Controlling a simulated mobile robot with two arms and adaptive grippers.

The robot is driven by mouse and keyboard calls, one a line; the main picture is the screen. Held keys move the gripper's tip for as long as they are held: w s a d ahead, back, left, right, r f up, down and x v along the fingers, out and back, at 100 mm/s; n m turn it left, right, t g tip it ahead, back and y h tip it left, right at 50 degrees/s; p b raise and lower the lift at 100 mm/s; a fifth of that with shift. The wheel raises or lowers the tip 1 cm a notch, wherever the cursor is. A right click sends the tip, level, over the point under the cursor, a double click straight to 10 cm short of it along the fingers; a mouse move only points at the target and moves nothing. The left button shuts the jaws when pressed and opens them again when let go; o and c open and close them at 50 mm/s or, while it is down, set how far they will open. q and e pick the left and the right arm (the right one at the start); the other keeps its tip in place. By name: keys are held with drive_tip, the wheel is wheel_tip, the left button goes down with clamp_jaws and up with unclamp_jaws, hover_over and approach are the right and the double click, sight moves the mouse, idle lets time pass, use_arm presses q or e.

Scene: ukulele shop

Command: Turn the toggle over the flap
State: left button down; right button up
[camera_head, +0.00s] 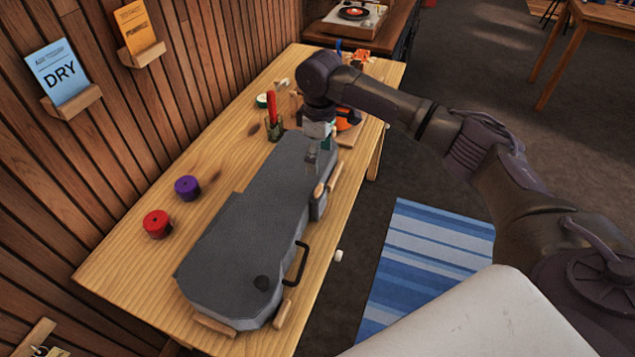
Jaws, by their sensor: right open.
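A grey ukulele case (245,235) lies closed on the wooden table, its narrow end toward the back. A dark grey flap (318,207) is on the case's right side, near the narrow end. A small wooden piece (319,189), which looks like the toggle, is at the top of the flap; whether it lies across the flap is too small to tell. My right gripper (313,166) points down over the narrow end, just behind the flap. It is open, and its fingers look empty. My left gripper is not in view.
A black handle (301,263) sticks out from the case's right side. Red (157,223) and purple (187,188) rolls stand left of the case. A pot with a red item (273,125) and orange things (346,119) stand behind. The table's left front is clear.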

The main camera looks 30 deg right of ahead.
sight(319, 189)
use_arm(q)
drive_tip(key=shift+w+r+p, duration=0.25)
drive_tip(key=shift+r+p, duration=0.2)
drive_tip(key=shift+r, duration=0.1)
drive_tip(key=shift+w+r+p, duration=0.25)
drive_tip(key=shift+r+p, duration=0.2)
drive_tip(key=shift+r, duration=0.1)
use_arm(e)
wheel_tip(319, 189, down, 11)
drive_tip(key=shift+w+f, duration=0.15)
drive_tip(key=shift+f, duration=0.05)
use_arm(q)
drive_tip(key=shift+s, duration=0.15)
use_arm(e)
drive_tip(key=c, duration=1.2)
